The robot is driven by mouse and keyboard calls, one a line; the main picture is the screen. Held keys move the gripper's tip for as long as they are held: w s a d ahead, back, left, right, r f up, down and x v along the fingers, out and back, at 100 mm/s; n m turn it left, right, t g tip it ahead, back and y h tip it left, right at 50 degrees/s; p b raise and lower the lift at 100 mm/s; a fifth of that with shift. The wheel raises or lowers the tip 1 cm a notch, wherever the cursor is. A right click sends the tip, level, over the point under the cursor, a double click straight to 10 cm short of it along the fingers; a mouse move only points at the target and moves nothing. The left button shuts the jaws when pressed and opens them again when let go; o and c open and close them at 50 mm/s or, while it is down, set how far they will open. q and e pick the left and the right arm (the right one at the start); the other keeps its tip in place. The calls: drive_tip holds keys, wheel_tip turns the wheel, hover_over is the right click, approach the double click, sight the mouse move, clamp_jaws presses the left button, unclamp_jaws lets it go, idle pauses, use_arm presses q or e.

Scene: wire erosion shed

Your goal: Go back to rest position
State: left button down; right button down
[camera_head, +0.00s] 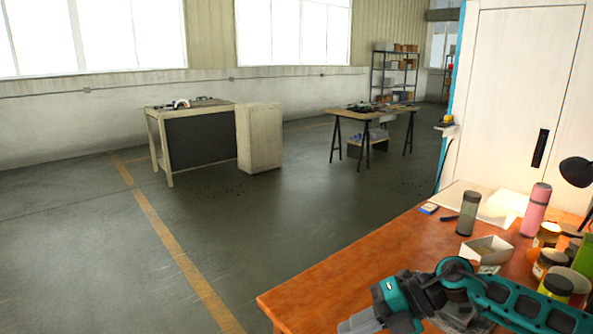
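My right arm comes in from the right edge, teal and dark grey, low over the front of the orange table (340,275). My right gripper (362,324) is at the bottom edge of the picture, near the table's front left edge. Its grey fingers are partly cut off by the frame, so I cannot tell whether they are open or shut. I see no object in them. My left arm and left gripper are out of view.
The table holds a white box (484,249), a grey-green bottle (468,213), a pink bottle (536,209), several jars and a black lamp (577,172). A white cabinet (515,100) stands behind. Open floor (260,225) lies left, with a workbench (200,140) and trestle table (370,113) farther off.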

drive_tip(key=s+a+r+m+t+y, duration=0.1)
drive_tip(key=s+a+m+t+y, duration=0.2)
drive_tip(key=a+m+t+y, duration=0.5)
drive_tip(key=s+d+f+m+t+h, duration=0.1)
drive_tip(key=s+d+f+m+h, duration=0.6)
drive_tip(key=m, duration=0.5)
drive_tip(key=s+d+f+m+t+h, duration=0.1)
drive_tip(key=s+d+f+m+h, duration=0.7)
drive_tip(key=f+m+h, duration=0.2)
drive_tip(key=shift+f+m+t, duration=0.3)
drive_tip(key=shift+f+m, duration=0.6)
drive_tip(key=shift+f, duration=0.05)
drive_tip(key=shift+s, duration=0.1)
